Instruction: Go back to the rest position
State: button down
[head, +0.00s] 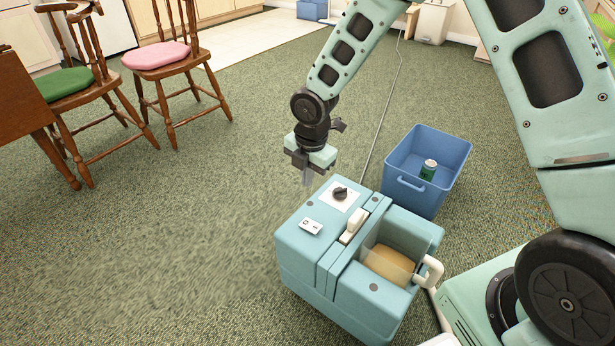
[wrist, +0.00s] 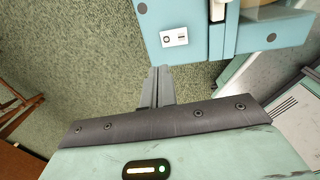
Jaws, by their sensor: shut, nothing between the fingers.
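My gripper (head: 307,178) hangs from the arm with its fingers pointing down, left of and a little above the teal machine. In the wrist view its two fingers (wrist: 157,88) lie together with nothing between them. The teal machine (head: 300,255) stands on the carpet in front of me. It has a black knob, a white lever, a small switch plate and an open bay with a tan block inside. Part of the machine also shows in the wrist view (wrist: 195,15), beyond the fingertips and apart from them.
A blue bin (head: 445,190) with a green can (head: 429,170) in it stands behind the machine. A grey cable crosses the carpet. Wooden chairs with a green cushion (head: 62,84) and a pink cushion (head: 155,55) stand at upper left beside a wooden table (head: 22,95). Carpet at left is free.

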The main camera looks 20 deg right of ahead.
jog(key=s+a+r+m, duration=0.3)
jog(key=s+r+m, duration=0.55)
jog(key=s, duration=0.55)
jog(key=s+a+r+m, duration=0.2)
jog(key=s+r+m, duration=0.65)
jog(key=s, duration=0.55)
notch_tip(320, 180, up, 32)
jog(key=p, duration=3.2)
jog(key=shift+s+r+g, duration=0.25)
jog(key=shift+s+g, duration=0.15)
jog(key=shift+s, duration=0.05)
jog(key=shift+a, duration=0.1)
